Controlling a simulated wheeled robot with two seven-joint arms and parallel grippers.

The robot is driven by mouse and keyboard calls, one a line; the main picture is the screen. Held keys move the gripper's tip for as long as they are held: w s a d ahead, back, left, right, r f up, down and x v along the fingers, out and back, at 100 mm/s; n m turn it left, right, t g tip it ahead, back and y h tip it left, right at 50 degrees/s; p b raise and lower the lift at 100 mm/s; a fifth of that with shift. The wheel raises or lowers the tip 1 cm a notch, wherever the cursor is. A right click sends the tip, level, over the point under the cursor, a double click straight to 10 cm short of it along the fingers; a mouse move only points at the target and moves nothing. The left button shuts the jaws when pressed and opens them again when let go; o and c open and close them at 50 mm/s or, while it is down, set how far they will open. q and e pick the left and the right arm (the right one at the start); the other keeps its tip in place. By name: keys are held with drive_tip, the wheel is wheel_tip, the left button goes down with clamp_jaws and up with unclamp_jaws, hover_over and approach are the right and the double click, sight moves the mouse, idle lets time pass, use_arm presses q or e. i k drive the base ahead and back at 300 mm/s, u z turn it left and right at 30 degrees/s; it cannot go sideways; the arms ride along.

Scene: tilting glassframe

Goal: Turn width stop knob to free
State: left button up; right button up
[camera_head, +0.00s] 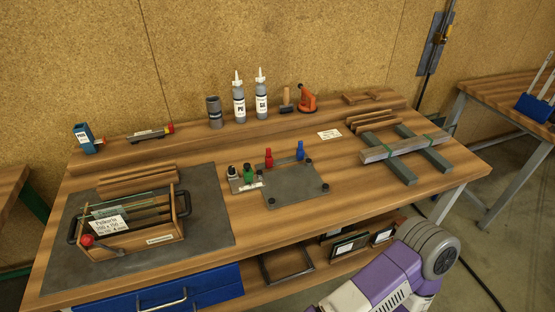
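No label I can read marks the width stop knob, so I cannot tell which part it is. A red knob (87,241) with a dark lever beside it sits at the front left corner of a wooden frame box (155,240). The box holds upright panes and a white paper label (109,225). A grey plate (292,186) at the bench's middle has dark round knobs at its corners. Green (248,174), red (269,158) and blue (300,151) pieces stand along its back and left. Neither gripper is in view.
The box stands on a dark mat (210,222) on the wooden bench. Bottles (239,103), a grey cup (214,112) and an orange tool (307,99) stand at the back. Grey bars (405,148) lie at the right. My purple arm part is at the lower right.

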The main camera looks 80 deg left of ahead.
sight(231, 169)
drive_tip(key=i, duration=0.7)
drive_tip(key=u, duration=2.6)
